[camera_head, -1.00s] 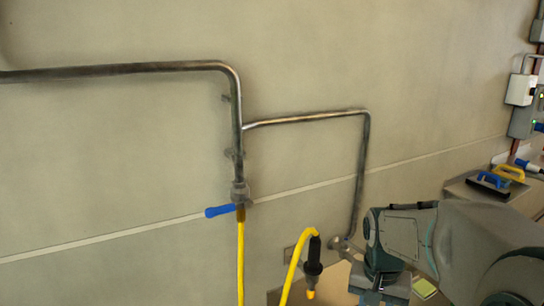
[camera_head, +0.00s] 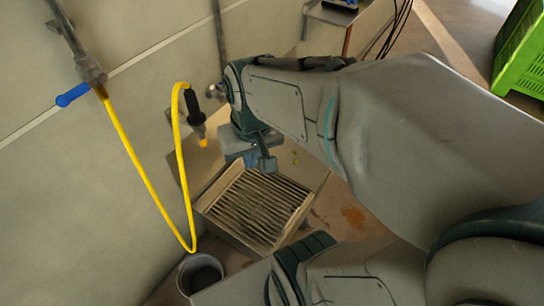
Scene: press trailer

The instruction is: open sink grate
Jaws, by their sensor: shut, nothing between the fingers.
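The sink grate (camera_head: 258,207) is a slatted panel lying flat across the top of a low sink (camera_head: 215,187) against the wall. My gripper (camera_head: 268,166) is shut and empty, pointing down near the grate's back right edge. In the picture it sits just above that edge; I cannot tell whether it touches. My arm covers the area to the right and part of the front of the sink.
A yellow hose (camera_head: 146,180) hangs in a loop left of the sink, with a black nozzle (camera_head: 195,108) by the wall. A blue valve handle (camera_head: 73,95) is on the pipe. A grey bucket (camera_head: 200,273) stands at front left. A green crate (camera_head: 521,58) is at far right.

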